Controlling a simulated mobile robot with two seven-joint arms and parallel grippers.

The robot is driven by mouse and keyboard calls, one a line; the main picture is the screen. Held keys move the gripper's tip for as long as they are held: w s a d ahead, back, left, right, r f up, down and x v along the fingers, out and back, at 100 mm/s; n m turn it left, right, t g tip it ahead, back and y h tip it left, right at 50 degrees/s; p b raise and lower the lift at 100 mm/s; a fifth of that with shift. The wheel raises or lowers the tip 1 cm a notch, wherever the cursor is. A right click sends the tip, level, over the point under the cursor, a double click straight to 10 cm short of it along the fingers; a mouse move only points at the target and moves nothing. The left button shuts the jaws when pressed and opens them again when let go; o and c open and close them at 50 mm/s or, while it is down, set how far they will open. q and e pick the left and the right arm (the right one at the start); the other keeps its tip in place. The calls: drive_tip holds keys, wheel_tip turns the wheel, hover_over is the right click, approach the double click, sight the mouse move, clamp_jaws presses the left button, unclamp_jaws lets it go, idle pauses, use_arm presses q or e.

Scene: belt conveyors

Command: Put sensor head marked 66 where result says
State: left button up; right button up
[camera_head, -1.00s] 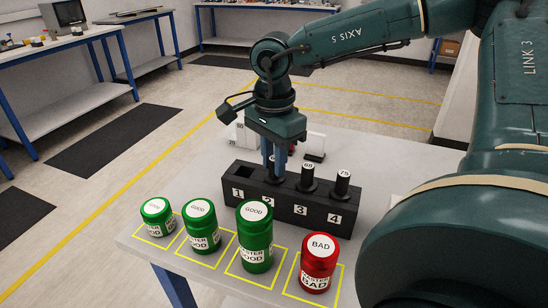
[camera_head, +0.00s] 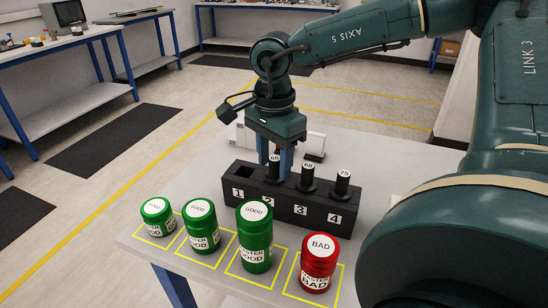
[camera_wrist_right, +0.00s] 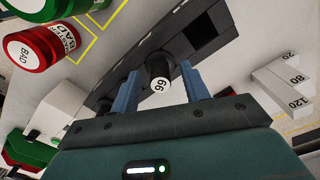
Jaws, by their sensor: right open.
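The sensor head marked 66 (camera_head: 273,174) is a black cylinder with a white top label, upright at position 2 of the black rack (camera_head: 325,218). Sensor heads marked 68 (camera_head: 307,180) and 75 (camera_head: 342,188) stand at positions 3 and 4. Position 1 is an empty hole. My left gripper is not in view. No result display is readable.
In front of the rack, several green GOOD containers (camera_head: 255,240) and one red BAD container (camera_head: 318,265) stand in yellow squares near the table's front edge. White numbered blocks (camera_wrist_right: 283,85) stand behind the rack. The table (camera_head: 385,180) is clear right of the rack.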

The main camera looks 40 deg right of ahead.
wheel_tip(320, 180, up, 13)
drive_tip(key=shift+r, duration=0.1)
idle(0.7)
